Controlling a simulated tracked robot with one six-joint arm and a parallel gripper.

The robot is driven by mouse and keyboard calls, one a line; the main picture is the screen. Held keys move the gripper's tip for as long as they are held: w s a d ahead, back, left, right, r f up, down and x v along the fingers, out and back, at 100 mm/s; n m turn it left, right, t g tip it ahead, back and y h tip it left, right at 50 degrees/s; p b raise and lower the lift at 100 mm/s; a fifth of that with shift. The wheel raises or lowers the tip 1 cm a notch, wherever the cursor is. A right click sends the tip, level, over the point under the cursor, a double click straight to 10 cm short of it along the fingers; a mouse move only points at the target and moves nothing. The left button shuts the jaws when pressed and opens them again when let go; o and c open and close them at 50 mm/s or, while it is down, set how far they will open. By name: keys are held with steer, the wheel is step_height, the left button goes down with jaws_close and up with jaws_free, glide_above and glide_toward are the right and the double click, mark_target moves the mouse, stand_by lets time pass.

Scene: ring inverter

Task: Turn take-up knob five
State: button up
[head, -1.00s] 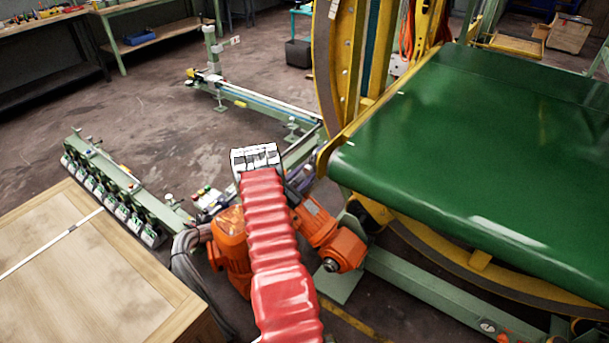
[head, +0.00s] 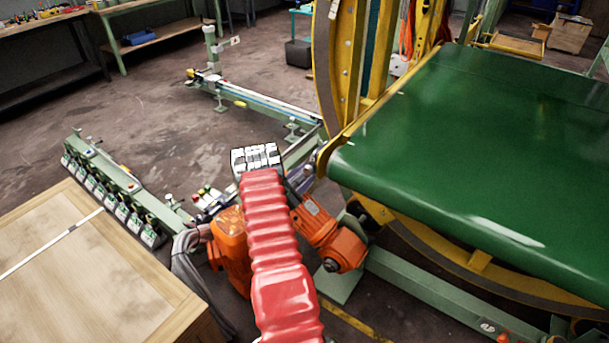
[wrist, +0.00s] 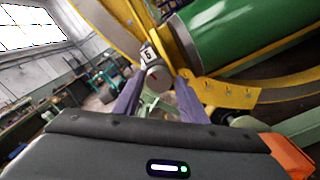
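A pale grey round knob (wrist: 157,78) with a red mark on its face shows in the wrist view. A white tag with a black 5 (wrist: 148,54) sits just above it. My gripper (wrist: 160,82) has its two dark purple fingers apart, one on each side of the knob as seen from the wrist. Small gaps show between the fingers and the knob; I cannot tell how near the tips are in depth. In the head view my red-sleeved arm reaches forward, and the gripper and knob five cannot be made out there.
The green belt (head: 480,150) and yellow ring frame (head: 350,75) stand to the right. Orange motors (head: 328,235) lie close beside my arm. A wooden crate (head: 85,265) and a green bar with several grey units (head: 110,190) are at left. Open floor (head: 130,110) lies beyond.

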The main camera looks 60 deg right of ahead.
steer(key=shift+o, duration=1.4)
steer(key=w+a, duration=0.2)
steer(key=a, duration=1.1)
steer(key=shift+a, duration=0.3)
steer(key=shift+w+f, duration=0.1)
